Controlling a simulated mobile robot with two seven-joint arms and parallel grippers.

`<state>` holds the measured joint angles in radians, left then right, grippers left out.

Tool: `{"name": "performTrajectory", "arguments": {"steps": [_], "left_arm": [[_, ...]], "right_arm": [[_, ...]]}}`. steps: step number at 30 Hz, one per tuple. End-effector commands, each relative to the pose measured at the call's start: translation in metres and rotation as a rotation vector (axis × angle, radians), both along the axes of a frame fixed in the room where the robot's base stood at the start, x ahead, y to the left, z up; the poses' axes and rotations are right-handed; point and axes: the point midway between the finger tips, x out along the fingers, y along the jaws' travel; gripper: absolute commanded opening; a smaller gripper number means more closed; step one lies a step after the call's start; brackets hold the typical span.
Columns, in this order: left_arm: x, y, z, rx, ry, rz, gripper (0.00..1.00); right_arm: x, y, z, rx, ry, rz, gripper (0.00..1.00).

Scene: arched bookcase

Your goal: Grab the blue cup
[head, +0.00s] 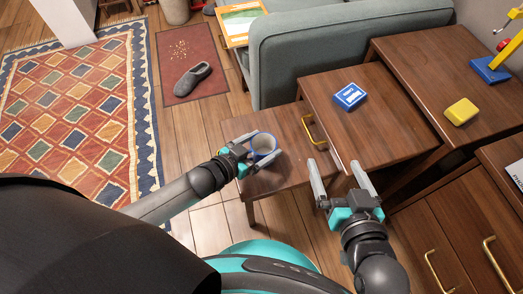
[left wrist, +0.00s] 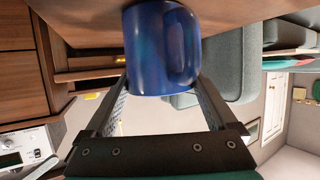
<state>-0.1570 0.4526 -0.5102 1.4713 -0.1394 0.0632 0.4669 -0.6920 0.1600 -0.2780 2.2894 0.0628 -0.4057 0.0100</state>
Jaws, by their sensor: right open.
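The blue cup (head: 264,144) stands upright on the low wooden side table (head: 285,178), with its pale inside showing in the head view. My left gripper (head: 262,148) has one finger on each side of it, and the jaws look closed against its walls. In the left wrist view the blue cup (left wrist: 155,48) fills the space between the fingertips, its handle towards the right finger. The cup hides the finger ends there. My right gripper (head: 338,172) is open and empty, in front of the wooden cabinet.
A blue box (head: 350,96) lies on the wooden cabinet (head: 385,125). A yellow block (head: 461,111) sits on the cabinet further right. A grey sofa (head: 330,45) stands behind the side table. A slipper (head: 194,79) lies on a red mat (head: 195,45).

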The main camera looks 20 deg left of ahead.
Motion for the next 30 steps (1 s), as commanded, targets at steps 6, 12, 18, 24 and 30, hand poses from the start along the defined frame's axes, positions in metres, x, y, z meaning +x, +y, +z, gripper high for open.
{"name": "performTrajectory", "arguments": {"steps": [6, 12, 18, 24, 30], "left_arm": [[-0.0002, 0.0003, -0.0003, 0.0, 0.001, 0.0, 0.53], [-0.0003, 0.0004, -0.0005, 0.0, 0.001, 0.001, 0.3], [0.0002, 0.0002, 0.0004, 0.0, -0.001, 0.0, 0.18], [0.0002, 0.0004, 0.0008, 0.0, -0.001, 0.0, 0.18], [0.0002, 0.0002, 0.0048, 0.0, -0.001, 0.0, 0.18]], "right_arm": [[0.0, 0.0, -0.0001, -0.001, 0.001, 0.001, 1.0], [0.0, 0.0, -0.0001, -0.001, 0.001, 0.001, 1.0], [0.0, -0.0001, -0.0001, -0.001, 0.001, 0.001, 1.0], [0.0003, -0.0008, -0.0001, -0.002, 0.005, -0.001, 1.0], [0.0004, -0.0041, -0.0009, -0.021, 0.035, -0.003, 1.0]]}}
